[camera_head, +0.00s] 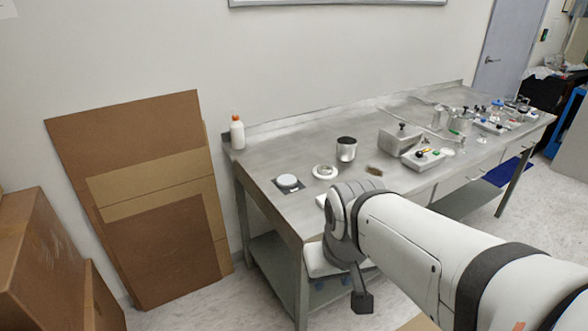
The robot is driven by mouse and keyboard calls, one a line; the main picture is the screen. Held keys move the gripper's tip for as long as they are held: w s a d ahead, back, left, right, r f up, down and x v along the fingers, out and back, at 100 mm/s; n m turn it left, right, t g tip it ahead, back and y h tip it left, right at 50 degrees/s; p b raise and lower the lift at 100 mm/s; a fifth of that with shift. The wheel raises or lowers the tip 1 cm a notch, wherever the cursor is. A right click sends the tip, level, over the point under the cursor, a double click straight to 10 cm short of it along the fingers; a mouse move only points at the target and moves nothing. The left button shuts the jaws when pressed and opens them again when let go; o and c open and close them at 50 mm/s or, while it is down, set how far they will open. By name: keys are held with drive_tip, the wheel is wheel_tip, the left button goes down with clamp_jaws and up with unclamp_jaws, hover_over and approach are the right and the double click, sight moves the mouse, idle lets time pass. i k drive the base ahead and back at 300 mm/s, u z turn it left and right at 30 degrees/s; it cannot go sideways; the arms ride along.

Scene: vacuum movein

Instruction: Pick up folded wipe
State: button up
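The steel table (245,165) stands along the wall. A small pale sliver (320,201) shows on its front part, at the left edge of my arm, and is mostly hidden behind the arm. It may be the folded wipe, but I cannot tell for sure. My arm reaches in from the lower right and bends down in front of the table's near corner. A dark end piece (362,302) hangs below the elbow in front of the table. It may be part of my gripper. The fingers cannot be made out, nor anything held.
A round white-topped piece on a dark pad (287,182), a white ring (324,172), a metal cup (346,149) and an orange-capped bottle (237,133) stand on the table. Grey boxes (400,140) and glassware stand farther right. Cardboard sheets (150,200) lean at left.

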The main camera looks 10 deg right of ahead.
sight(321, 200)
drive_tip(key=u, duration=0.05)
drive_tip(key=i, duration=1)
drive_tip(key=z, duration=0.1)
